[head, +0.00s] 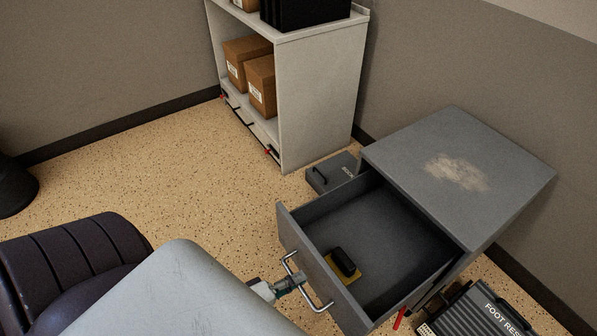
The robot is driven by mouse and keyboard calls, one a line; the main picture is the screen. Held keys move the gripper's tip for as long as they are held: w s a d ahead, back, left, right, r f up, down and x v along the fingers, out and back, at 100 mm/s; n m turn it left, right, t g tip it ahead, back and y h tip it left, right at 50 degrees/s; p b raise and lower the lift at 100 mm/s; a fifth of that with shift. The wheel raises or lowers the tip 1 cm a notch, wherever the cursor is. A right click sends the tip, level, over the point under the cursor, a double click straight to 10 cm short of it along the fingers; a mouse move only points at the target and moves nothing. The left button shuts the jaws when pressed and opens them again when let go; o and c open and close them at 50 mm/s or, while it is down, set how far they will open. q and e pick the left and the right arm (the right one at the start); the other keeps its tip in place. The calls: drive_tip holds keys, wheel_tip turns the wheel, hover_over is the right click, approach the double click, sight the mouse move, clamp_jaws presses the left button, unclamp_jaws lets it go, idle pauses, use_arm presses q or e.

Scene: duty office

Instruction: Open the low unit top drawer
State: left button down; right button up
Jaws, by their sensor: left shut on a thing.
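The low unit (462,168) is a grey cabinet with a worn patch on its top, standing by the wall at the right. Its top drawer (330,268) is pulled well out toward the lower left. A black object on a yellow base (344,263) lies inside the drawer. My left gripper (296,282) is shut on the drawer's metal bar handle (317,301). My right gripper is not in view.
A shelf unit (322,100) with cardboard boxes (262,84) stands at the back. A grey case (330,172) lies behind the drawer. A dark chair (75,262) is at the left. The floor at centre left is clear.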

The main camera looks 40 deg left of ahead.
use_arm(q)
drive_tip(key=c, duration=1.2)
unclamp_jaws()
drive_tip(key=v, duration=1.2)
